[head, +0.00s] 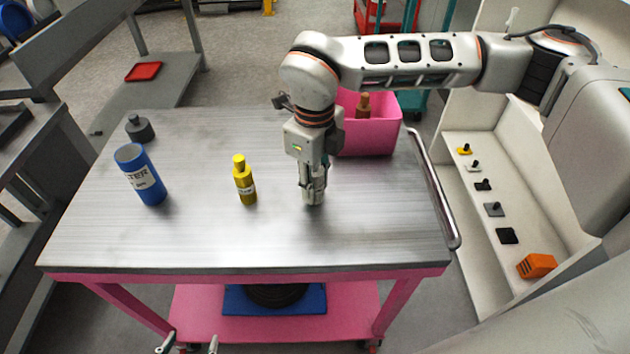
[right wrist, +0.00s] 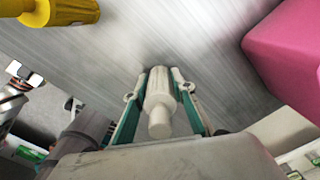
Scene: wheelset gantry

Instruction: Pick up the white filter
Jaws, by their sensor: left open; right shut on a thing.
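The white filter (right wrist: 160,98) is a pale, stepped cylinder between the two fingers of my right gripper (right wrist: 160,90) in the right wrist view. The fingers are shut on its sides. In the head view my right gripper (head: 313,192) points straight down at the middle right of the metal table top (head: 210,235). There the filter is mostly hidden by the fingers, and I cannot tell whether it touches the table. My left gripper (head: 188,344) is open and empty at the bottom edge of the head view, in front of the table and below its top.
A yellow bottle (head: 245,182) stands left of my right gripper. A blue canister (head: 141,176) and a dark grey part (head: 139,129) stand further left. A pink bin (head: 382,132) holding a brown bottle (head: 363,106) sits behind the gripper. The front of the table is clear.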

